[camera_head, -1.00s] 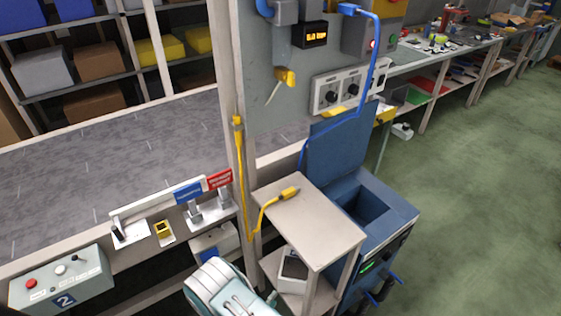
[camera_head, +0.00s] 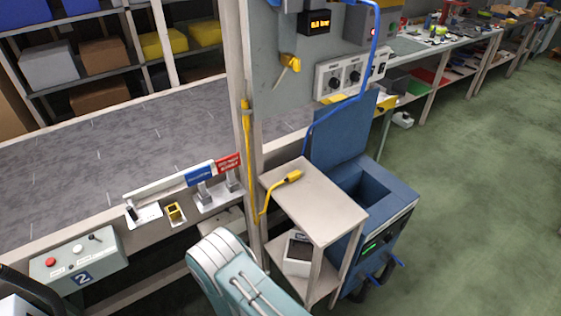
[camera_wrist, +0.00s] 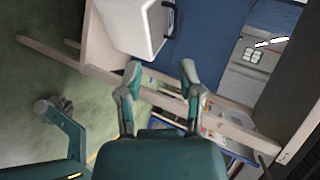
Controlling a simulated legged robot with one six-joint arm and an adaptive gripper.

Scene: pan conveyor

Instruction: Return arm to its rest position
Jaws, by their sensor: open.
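My gripper (camera_wrist: 161,72) is in the wrist view, with its two teal and grey fingers spread apart and nothing between them. The fingers are in front of a cream frame and close below a white box (camera_wrist: 135,22) in that view; whether they touch anything cannot be told. In the head view a teal link of my arm (camera_head: 238,280) rises at the bottom middle, left of the small cream stand. My gripper is not visible in the head view.
A cream stand (camera_head: 315,205) holds a yellow-plugged cable (camera_head: 293,177) on top and a white box on its lower shelf. A blue open-lidded bin (camera_head: 405,205) stands beside it. A conveyor (camera_head: 90,165) and a button box (camera_head: 75,262) are left. Green floor (camera_head: 480,210) is clear right.

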